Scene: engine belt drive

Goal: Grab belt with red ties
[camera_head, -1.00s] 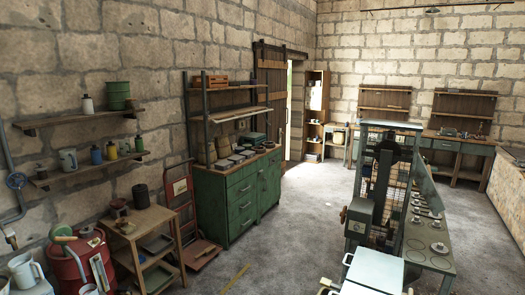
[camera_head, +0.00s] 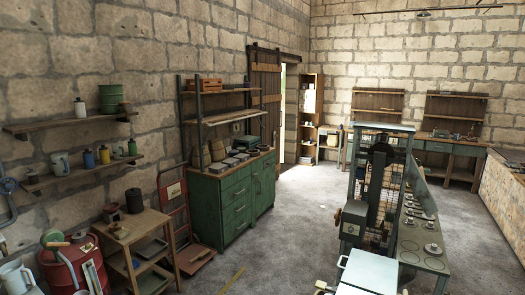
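No belt with red ties can be made out in the head view. A machine stand (camera_head: 378,190) with a pale top, a dark upright mechanism and a wire mesh guard stands right of centre; any belt on it is too small or hidden to tell. A long green bench (camera_head: 425,258) beside it carries several round metal parts (camera_head: 410,222). Neither of my grippers is in view.
A green cabinet (camera_head: 219,209) with shelving stands along the left wall. A wooden side table (camera_head: 133,229), a red drum (camera_head: 73,262) and a red hand truck (camera_head: 176,213) are nearer. Open grey floor (camera_head: 287,226) lies between the cabinet and the machine stand.

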